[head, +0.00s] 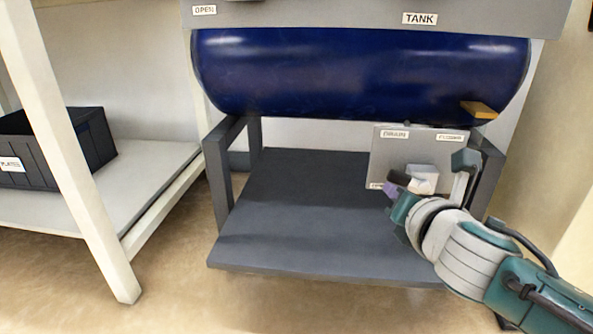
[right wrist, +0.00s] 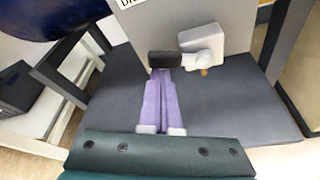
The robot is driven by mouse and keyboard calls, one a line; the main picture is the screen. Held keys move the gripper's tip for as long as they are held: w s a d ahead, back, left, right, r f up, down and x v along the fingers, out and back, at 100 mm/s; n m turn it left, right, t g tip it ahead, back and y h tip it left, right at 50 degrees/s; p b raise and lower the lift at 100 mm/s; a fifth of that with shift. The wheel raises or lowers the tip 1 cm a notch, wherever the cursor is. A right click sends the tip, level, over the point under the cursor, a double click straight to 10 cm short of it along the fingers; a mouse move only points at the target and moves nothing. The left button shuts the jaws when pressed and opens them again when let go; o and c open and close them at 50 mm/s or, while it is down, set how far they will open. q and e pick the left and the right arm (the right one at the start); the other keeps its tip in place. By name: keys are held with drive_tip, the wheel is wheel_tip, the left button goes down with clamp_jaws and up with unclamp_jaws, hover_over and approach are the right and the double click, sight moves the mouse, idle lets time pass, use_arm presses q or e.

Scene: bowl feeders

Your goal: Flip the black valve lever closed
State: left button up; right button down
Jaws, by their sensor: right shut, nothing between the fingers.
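The black valve lever (right wrist: 165,59) sits to the left of the white valve body (right wrist: 203,45) in the right wrist view. In the head view the lever (head: 398,177) and valve body (head: 423,178) are in front of a grey panel (head: 383,150) labelled DRAIN, partly covered by my right arm. My right gripper (right wrist: 161,72) has its purple fingers shut together with nothing between them. Its tips are right at the lever's lower edge; I cannot tell whether they touch. The gripper also shows in the head view (head: 391,188). My left gripper is not in view.
A blue tank (head: 360,70) hangs above a dark grey shelf (head: 300,215), which is bare. An orange-brown handle (head: 479,110) is at the tank's right. Frame posts stand on both sides of the shelf. A black bin (head: 90,140) sits on a white rack at left.

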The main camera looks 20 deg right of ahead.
drive_tip(key=r+m, duration=0.1)
drive_tip(key=d+r+m+t+y, duration=0.1)
drive_tip(key=m, duration=0.1)
drive_tip(key=shift+s+t+b, duration=0.15)
drive_tip(key=shift+t+b, duration=0.15)
drive_tip(key=shift+s+d+r+m+t+y+b, duration=0.15)
drive_tip(key=shift+d+r+m+t+b, duration=0.15)
drive_tip(key=shift+m, duration=0.65)
drive_tip(key=shift+s+d+r+m+t+y+b, duration=0.15)
drive_tip(key=shift+r+m+t+b, duration=0.2)
drive_tip(key=shift+m, duration=0.65)
drive_tip(key=shift+s+d+r+m+t+b, duration=0.15)
drive_tip(key=shift+d+r+m+t+b, duration=0.2)
drive_tip(key=shift+m, duration=0.6)
drive_tip(key=shift+a, duration=0.1)
